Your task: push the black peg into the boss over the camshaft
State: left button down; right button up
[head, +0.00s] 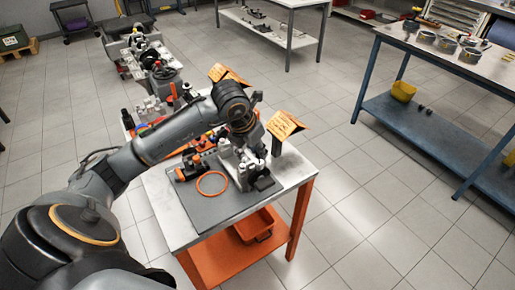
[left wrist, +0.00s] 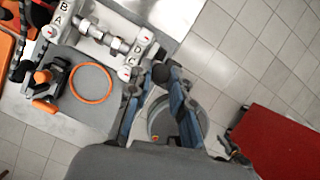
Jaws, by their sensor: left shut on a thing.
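The camshaft (left wrist: 116,43) is a shiny metal shaft between pale blocks marked with letters. A boss (left wrist: 130,71) marked with C and D stands at its near end. My left gripper (left wrist: 157,82) is beside that boss, shut on the black peg (left wrist: 160,73), whose dark round end shows between the fingertips. In the head view my left gripper (head: 245,138) is above the pale engine part on the cart, and the peg is hidden there. Whether the peg touches the boss, I cannot tell. My right gripper is out of view.
An orange ring (head: 212,183) lies on a grey mat (head: 222,209), with black and orange tools beside it. Small signs (head: 284,126) stand at the cart's edge. An orange bin (head: 254,225) is on the lower shelf. A blue-framed bench (head: 440,130) stands right, across clear floor.

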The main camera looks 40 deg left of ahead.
pick_arm(q)
jog(key=shift+f+b, duration=1)
jog(key=shift+f, duration=0.1)
dwell(0.3)
jog(key=c, duration=1.4)
grip_release()
jog(key=shift+c, duration=0.2)
jog(key=shift+r, duration=0.2)
jog(key=shift+r+p, duration=0.75)
jog(key=shift+r, duration=0.6)
jog(key=o, duration=0.6)
jog(key=shift+r, duration=0.1)
